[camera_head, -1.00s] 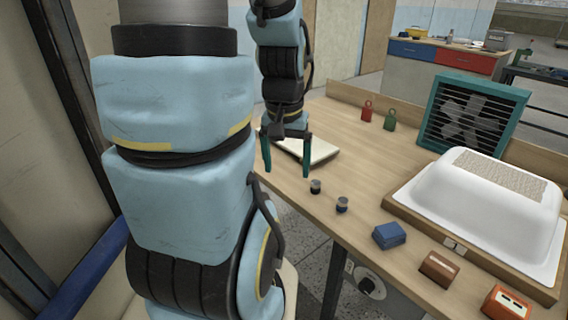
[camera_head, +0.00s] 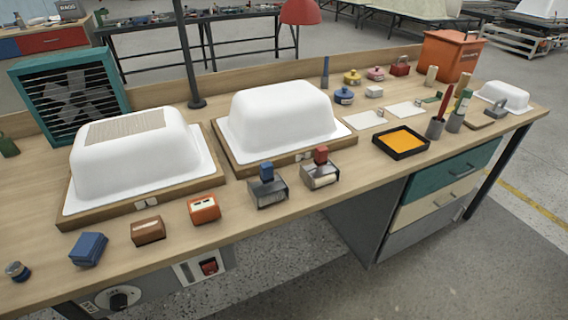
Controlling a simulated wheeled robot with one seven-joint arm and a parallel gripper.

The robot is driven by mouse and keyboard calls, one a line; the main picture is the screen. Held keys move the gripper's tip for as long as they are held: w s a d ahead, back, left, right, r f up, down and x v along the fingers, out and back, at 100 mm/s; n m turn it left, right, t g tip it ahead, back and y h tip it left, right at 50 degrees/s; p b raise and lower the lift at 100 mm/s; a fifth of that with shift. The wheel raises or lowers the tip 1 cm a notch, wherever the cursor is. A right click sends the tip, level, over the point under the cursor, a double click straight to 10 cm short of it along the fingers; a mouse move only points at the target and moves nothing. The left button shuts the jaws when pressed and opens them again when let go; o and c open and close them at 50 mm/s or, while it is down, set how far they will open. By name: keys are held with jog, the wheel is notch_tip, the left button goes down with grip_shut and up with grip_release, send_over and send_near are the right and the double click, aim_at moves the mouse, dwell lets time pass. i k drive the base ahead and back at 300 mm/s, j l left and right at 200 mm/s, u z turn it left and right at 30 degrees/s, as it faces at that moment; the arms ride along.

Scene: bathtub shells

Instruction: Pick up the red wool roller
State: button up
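I cannot tell for sure which thing is the red wool roller. One red-topped tool (camera_head: 321,167) with a grey, box-like lower part stands at the table's front edge, before the second white tub shell. A similar blue-topped tool (camera_head: 267,186) stands to its left. A slim red-handled tool (camera_head: 442,110) stands upright in a dark holder farther right; its lower end is hidden. My gripper is out of view.
Two white tub shells (camera_head: 140,160) (camera_head: 280,115) on wooden bases fill the left and middle of the workbench (camera_head: 345,190). A black tray with orange contents (camera_head: 401,142), a lamp post (camera_head: 188,55) and an orange bin (camera_head: 451,55) also stand there. Small blocks line the front edge.

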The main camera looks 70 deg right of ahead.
aim_at(324, 172)
jog(key=z, duration=2.1)
